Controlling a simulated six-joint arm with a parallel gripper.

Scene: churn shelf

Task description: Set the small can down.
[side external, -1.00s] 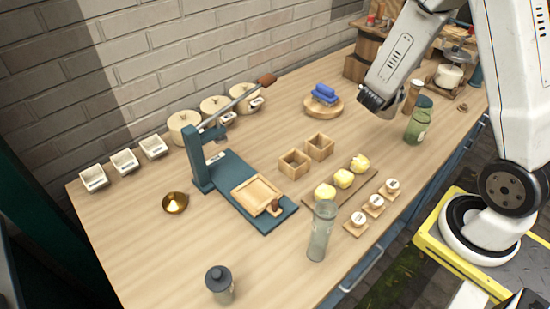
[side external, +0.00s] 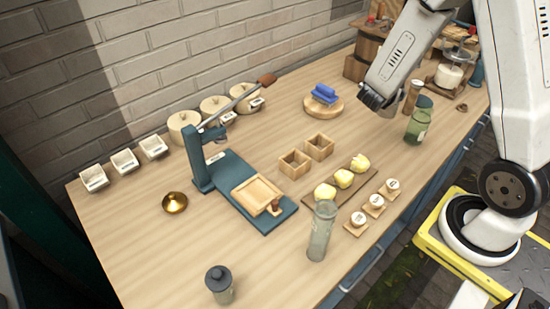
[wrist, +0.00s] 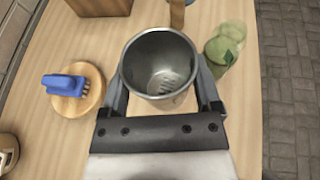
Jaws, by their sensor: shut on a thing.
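The small can (wrist: 160,68) is a grey metal cup with an open top, seen from above in the wrist view; its inside looks empty. My gripper (wrist: 163,84) is shut on it, with one dark finger at each side. In the side view my gripper (side external: 378,104) is over the right back part of the table, and the can cannot be made out behind it. I cannot tell whether the can's base touches the wooden table (side external: 260,110).
A green bottle (side external: 419,121) stands close on the right, with a wooden post (side external: 412,96) behind it. A round board with a blue brush (side external: 324,93) lies to the left. Butter pieces (side external: 343,179) and small wooden boxes (side external: 319,147) are nearer the front. Bare tabletop lies between them.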

